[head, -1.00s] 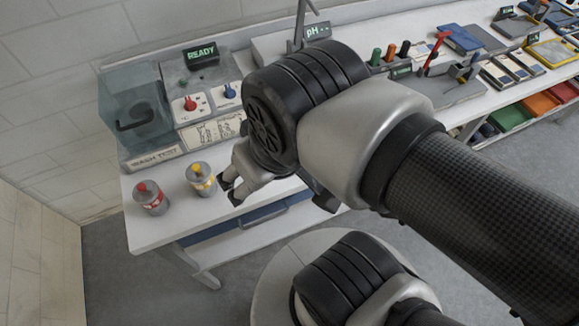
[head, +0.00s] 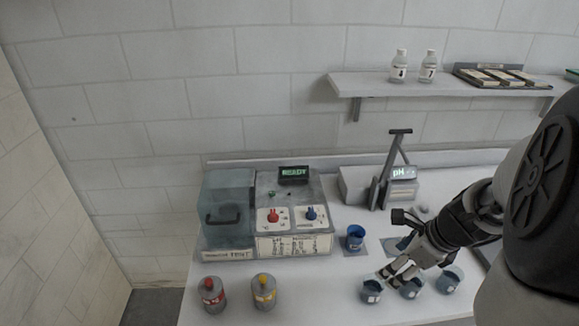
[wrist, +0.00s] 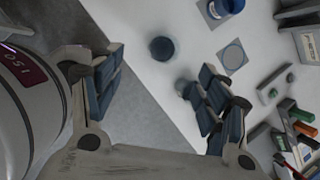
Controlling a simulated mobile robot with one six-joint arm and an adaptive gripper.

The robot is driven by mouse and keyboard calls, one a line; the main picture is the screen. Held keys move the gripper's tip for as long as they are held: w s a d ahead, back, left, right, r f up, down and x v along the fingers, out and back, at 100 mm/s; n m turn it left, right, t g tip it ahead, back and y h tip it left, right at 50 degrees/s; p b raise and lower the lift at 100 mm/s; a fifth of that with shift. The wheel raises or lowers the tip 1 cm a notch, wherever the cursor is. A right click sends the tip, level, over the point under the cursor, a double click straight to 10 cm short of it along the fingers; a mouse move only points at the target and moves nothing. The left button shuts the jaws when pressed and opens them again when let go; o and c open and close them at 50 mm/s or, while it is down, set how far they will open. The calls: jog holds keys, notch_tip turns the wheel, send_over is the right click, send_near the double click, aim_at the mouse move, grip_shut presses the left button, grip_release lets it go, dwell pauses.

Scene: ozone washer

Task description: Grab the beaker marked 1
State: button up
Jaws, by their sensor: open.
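Three small dark blue beakers stand in a row near the table's front edge in the head view: a left one (head: 371,293), a middle one (head: 411,291) and a right one (head: 449,281). Each has a pale label whose digit is too small to read, so I cannot tell which is marked 1. My gripper (head: 392,277) is open, with its fingers pointing down-left by the left and middle beakers. In the wrist view, a dark round beaker (wrist: 162,48) shows between the open fingers of my gripper (wrist: 160,65), seemingly apart from them.
A blue cup (head: 355,238) stands on a mat behind the row. The washer (head: 290,215) with red and blue knobs stands left of it. The pH meter (head: 380,185) stands behind.

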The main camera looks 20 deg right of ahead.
aim_at(375, 284)
jog(key=w+f+m+b, duration=0.1)
jog(key=f+b, duration=0.2)
jog(key=f, duration=0.2)
jog(key=w+f+b, duration=0.2)
jog(key=f, duration=0.4)
jog(key=w+f+m+b, duration=0.1)
jog(key=w+f+b, duration=0.1)
jog(key=f, duration=0.4)
jog(key=shift+w+d+f+m+b, duration=0.2)
jog(key=shift+d+f+m+b, duration=0.1)
jog(key=shift+b, duration=0.55)
jog(key=shift+r, duration=0.2)
jog(key=shift+c, duration=0.5)
jog(key=c, duration=1.3)
